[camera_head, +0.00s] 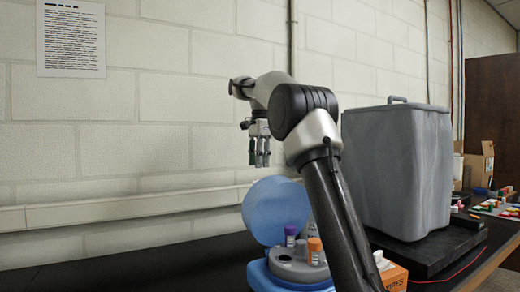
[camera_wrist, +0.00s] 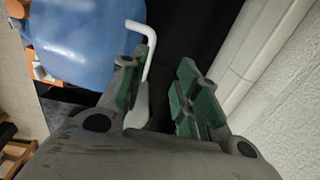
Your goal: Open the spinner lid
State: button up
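The spinner is a small blue machine (camera_head: 262,277) with a grey rotor (camera_head: 292,268) at the bottom middle of the head view. Its translucent blue domed lid (camera_head: 272,208) stands raised at the back of the rotor, which is uncovered. Purple-capped (camera_head: 290,231) and orange-capped (camera_head: 314,246) tubes show in the rotor. My gripper (camera_head: 260,163) is above the lid, pointing down and apart from it. In the wrist view, my gripper (camera_wrist: 155,100) has its green-padded fingers spread with a gap. The blue lid (camera_wrist: 85,42) shows at upper left. My arm hides the spinner's right side.
A white bent spout (camera_wrist: 146,42) shows beyond the fingers in the wrist view. A large grey bin-like machine (camera_head: 396,165) stands at right on a black slab. An orange wipes box (camera_head: 396,277) is beside my arm. The black bench (camera_head: 150,268) is clear at left, with a wall behind.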

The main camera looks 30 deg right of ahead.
jog(key=r, duration=0.5)
jog(key=shift+s+d+r, duration=0.1)
jog(key=shift+s+r, duration=0.15)
jog(key=shift+r, duration=0.05)
jog(key=s+a+f+n+t, duration=0.25)
jog(key=s+n, duration=0.65)
jog(key=s, duration=0.9)
jog(key=s+a+f+n+t, duration=0.1)
jog(key=s+f+n, duration=0.7)
jog(key=s+f, duration=1.2)
jog(key=shift+a+f+n, duration=0.2)
jog(key=shift+a+n, duration=0.1)
jog(key=shift+a, duration=0.05)
